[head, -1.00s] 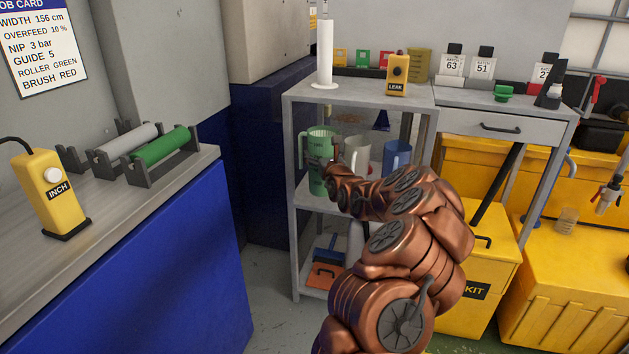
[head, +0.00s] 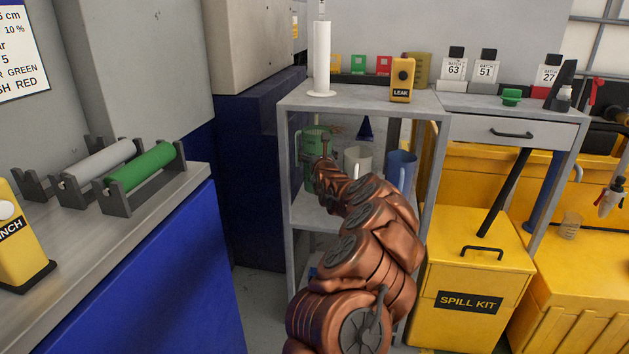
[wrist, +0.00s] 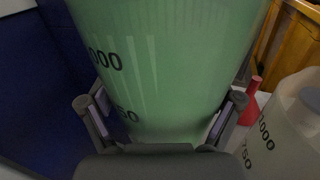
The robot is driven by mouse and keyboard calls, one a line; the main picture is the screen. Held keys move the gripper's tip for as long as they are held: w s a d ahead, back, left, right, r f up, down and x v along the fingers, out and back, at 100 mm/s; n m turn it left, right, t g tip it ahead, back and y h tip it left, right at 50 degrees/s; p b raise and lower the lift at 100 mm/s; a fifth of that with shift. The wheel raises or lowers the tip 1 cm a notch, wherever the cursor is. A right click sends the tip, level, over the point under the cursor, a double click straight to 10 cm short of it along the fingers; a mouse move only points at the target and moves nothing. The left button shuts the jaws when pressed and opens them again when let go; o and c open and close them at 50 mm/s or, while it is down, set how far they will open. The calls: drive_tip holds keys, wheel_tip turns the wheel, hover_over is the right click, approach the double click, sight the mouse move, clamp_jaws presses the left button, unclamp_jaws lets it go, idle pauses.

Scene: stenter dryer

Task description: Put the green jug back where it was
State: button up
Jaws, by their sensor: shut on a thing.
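The green jug (head: 314,145) is upright inside the left bay of the grey shelf unit (head: 365,101), at the level of its middle shelf, to the left of a white jug (head: 356,160) and a blue jug (head: 401,169). My gripper (head: 323,162) is shut on the green jug. The wrist view shows the jug (wrist: 165,60) filling the middle, with the fingers of my gripper (wrist: 163,115) on both sides of it. My arm hides part of the jug and its base, so I cannot tell whether it touches the shelf.
The white jug is close beside my right finger in the wrist view, with a red object (wrist: 251,103) behind it. The shelf unit's left post (head: 284,165) stands near the green jug. A yellow spill kit box (head: 460,270) stands at the lower right.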

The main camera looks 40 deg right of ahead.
drive_tip(key=shift+f+b, duration=0.75)
drive_tip(key=shift+f, duration=2.35)
drive_tip(key=shift+r, duration=0.1)
drive_tip(key=o, duration=1.5)
